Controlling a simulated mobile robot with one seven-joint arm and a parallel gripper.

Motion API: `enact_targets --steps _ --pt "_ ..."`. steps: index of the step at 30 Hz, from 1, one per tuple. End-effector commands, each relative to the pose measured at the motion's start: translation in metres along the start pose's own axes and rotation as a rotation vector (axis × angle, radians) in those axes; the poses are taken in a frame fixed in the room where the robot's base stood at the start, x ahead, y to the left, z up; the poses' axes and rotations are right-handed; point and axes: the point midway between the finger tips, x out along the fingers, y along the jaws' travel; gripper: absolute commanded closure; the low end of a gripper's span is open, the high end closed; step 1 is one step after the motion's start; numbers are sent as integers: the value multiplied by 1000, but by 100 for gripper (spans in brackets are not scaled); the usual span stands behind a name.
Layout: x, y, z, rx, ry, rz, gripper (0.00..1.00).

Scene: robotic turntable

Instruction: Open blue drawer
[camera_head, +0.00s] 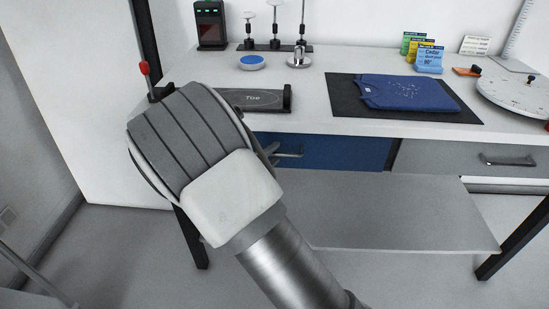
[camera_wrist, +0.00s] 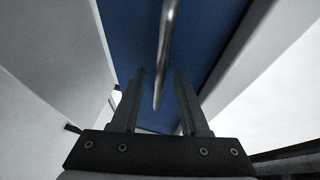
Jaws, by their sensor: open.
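The blue drawer (camera_head: 345,152) is under the white table top, left of a grey drawer, and its front looks flush with the table. My arm covers its left part in the head view. In the wrist view the blue drawer front (camera_wrist: 205,45) fills the upper middle. Its metal bar handle (camera_wrist: 166,50) runs down toward my gripper (camera_wrist: 160,100). The gripper is open, with one finger on each side of the handle's lower end in the picture. No contact between fingers and handle is visible. In the head view the handle (camera_head: 290,154) shows just right of my wrist.
A grey drawer (camera_head: 470,161) with its own handle is to the right. A grey lower shelf (camera_head: 400,215) lies below the drawers. On the table top (camera_head: 310,85) are a dark mat (camera_head: 345,110) with a folded blue shirt (camera_head: 405,92), and a round turntable (camera_head: 515,92).

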Motion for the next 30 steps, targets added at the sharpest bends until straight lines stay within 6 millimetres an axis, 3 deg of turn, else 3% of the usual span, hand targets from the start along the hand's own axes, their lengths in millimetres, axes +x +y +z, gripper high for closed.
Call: enact_targets --steps 12,20,30 --pt "10 0 0 -1 0 0 55" --pt "10 0 0 -1 0 1 100" --pt "10 0 0 -1 0 1 100"
